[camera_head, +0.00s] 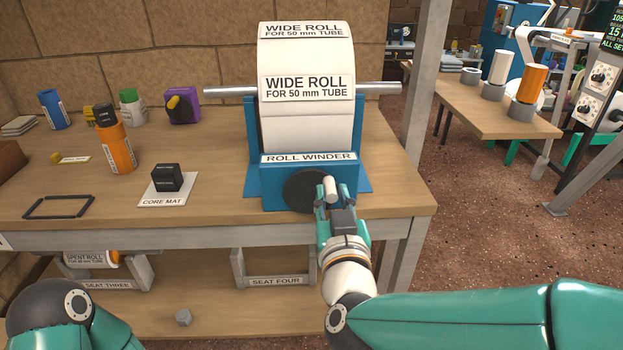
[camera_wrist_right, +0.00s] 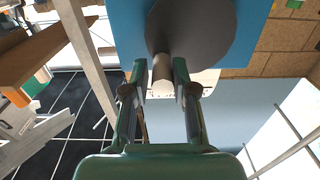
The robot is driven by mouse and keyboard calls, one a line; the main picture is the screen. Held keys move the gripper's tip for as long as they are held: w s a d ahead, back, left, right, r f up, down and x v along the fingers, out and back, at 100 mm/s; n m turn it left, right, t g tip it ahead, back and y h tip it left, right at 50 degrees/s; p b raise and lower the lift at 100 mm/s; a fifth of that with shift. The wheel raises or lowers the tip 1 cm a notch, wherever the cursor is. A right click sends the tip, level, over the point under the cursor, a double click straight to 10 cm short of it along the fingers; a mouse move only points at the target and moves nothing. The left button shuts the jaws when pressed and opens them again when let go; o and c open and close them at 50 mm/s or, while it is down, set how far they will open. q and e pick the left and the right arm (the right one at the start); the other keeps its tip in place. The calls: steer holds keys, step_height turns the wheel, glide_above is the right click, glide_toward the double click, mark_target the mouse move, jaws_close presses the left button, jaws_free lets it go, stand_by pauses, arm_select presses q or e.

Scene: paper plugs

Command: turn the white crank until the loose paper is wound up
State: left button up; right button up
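The white crank handle (camera_head: 331,190) sticks out from a dark round disc (camera_head: 303,188) on the front of the blue roll winder (camera_head: 265,180). A wide white paper roll (camera_head: 305,55) sits on a metal bar above it, and paper comes down its front to behind the winder's label. My right gripper (camera_head: 336,203) is at the handle. In the right wrist view the handle (camera_wrist_right: 162,72) lies between its two fingers (camera_wrist_right: 161,80), which are partly closed; whether both press on it is unclear. My left gripper is out of view.
On the bench (camera_head: 215,190) left of the winder are a core mat (camera_head: 160,200) with a black block, an orange bottle (camera_head: 116,148), a purple box (camera_head: 183,106) and a dark frame (camera_head: 58,207). A grey post (camera_head: 425,90) stands to the right. Below is a lower shelf.

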steer(key=shift+c, duration=1.3)
steer(key=shift+d+f+b, duration=0.35)
steer(key=shift+f+b, duration=0.2)
steer(key=shift+o, duration=0.8)
steer(key=shift+c, duration=0.8)
steer(key=shift+d+f+b, duration=0.1)
steer(key=shift+f+b, duration=0.5)
steer(key=shift+f, duration=0.1)
steer(key=shift+o, duration=0.3)
steer(key=shift+c, duration=0.4)
